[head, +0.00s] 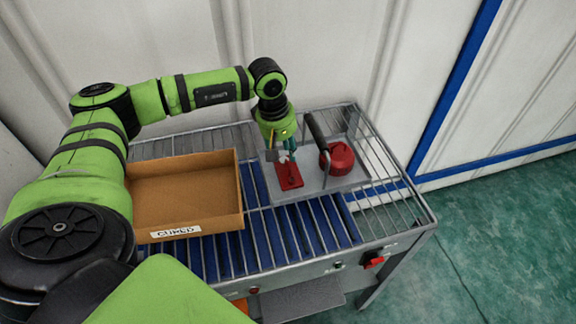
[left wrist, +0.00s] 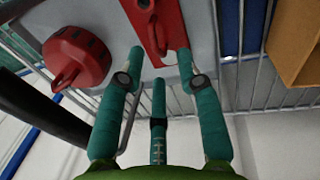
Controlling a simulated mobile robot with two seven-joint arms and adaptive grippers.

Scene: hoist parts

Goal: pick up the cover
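Two red parts lie on a grey tray (head: 312,184). One is a flat, long red plate with holes (head: 288,176), which looks like the cover; it also shows in the left wrist view (left wrist: 158,22). The other is a round red housing with a loop (head: 338,158), to its right in the head view; it also shows in the left wrist view (left wrist: 78,56). My left gripper (head: 290,155) points down just above the plate's far end. My right gripper is out of view.
An open cardboard box labelled "CURED" (head: 176,233) stands empty on the left of the slatted metal table (head: 290,248). A white wall is close behind. The table's front slats are clear.

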